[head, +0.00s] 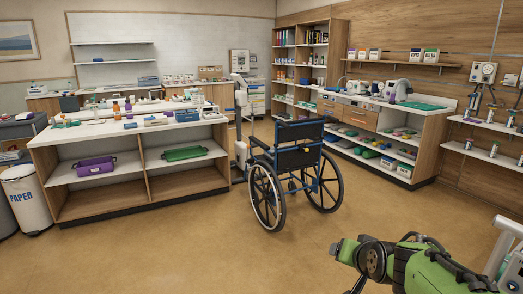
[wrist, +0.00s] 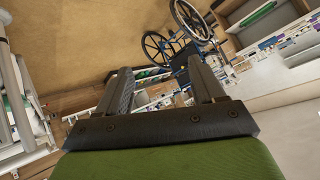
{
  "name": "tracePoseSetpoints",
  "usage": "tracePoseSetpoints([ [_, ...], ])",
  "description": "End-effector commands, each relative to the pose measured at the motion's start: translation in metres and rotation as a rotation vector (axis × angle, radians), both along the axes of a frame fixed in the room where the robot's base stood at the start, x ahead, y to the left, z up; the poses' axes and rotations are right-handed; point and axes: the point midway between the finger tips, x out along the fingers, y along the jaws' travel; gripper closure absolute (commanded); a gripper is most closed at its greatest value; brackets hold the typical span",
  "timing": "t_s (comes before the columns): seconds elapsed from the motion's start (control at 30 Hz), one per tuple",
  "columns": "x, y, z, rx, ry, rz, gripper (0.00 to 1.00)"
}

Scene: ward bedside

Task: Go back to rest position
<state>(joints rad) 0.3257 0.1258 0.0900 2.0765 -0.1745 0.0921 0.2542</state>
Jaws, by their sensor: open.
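In the wrist view, my gripper (wrist: 160,66) has its two dark fingers apart with nothing between them. The background shows through the gap. In the head view, my green arm (head: 425,268) is at the bottom right, over open floor. The fingers cannot be made out clearly there. My gripper touches nothing that I can see.
A blue and black wheelchair (head: 288,172) stands mid-floor; it also shows in the wrist view (wrist: 157,47). A white-topped counter (head: 130,128) is at left, beside a paper bin (head: 27,200). Wooden cabinets and shelves line the back right. The front floor is clear.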

Motion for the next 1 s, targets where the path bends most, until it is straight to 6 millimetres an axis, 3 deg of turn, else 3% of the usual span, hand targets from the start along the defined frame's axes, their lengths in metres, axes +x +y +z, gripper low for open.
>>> tracePoseSetpoints([
  [0.03, -0.032, 0.017, 0.016, -0.048, 0.033, 0.044, 0.32],
  [0.2, -0.137, 0.046, 0.03, -0.166, 0.175, 0.156, 0.32],
  [0.4, -0.229, 0.058, 0.023, -0.23, 0.287, 0.249, 0.32],
  [0.57, -0.291, 0.061, 0.008, -0.256, 0.358, 0.317, 0.32],
  [0.87, -0.29, 0.06, 0.085, -0.255, 0.367, 0.315, 0.32],
  [1.0, -0.29, 0.06, 0.131, -0.255, 0.366, 0.315, 0.32],
])
